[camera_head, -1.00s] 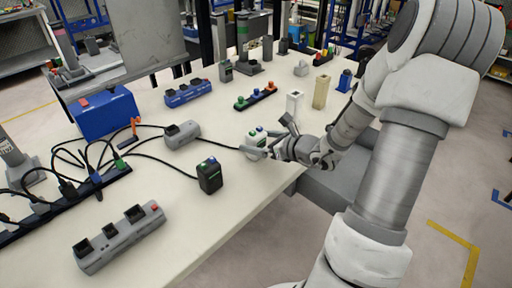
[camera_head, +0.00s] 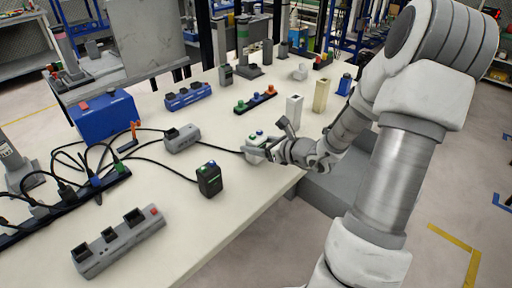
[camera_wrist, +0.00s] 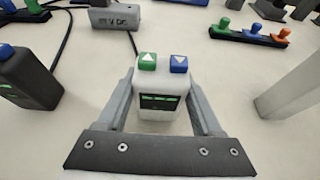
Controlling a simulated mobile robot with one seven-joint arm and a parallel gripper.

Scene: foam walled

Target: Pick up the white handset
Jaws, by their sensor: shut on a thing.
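The white handset (camera_wrist: 163,82) has a green and a blue button on top and a dark display with green marks on its front. In the wrist view it stands upright between the two fingers of my gripper (camera_wrist: 163,100), which is shut on its sides. In the head view the handset (camera_head: 256,149) is near the front edge of the table, partly hidden by my gripper (camera_head: 268,153). I cannot tell whether its base touches the table.
A black handset (camera_head: 209,180) stands to the left. A grey box (camera_head: 182,138) with a cable is behind it. White (camera_head: 294,107) and tan (camera_head: 321,95) blocks stand to the right. A grey socket strip (camera_head: 119,241) lies at the front left of the table (camera_head: 200,245).

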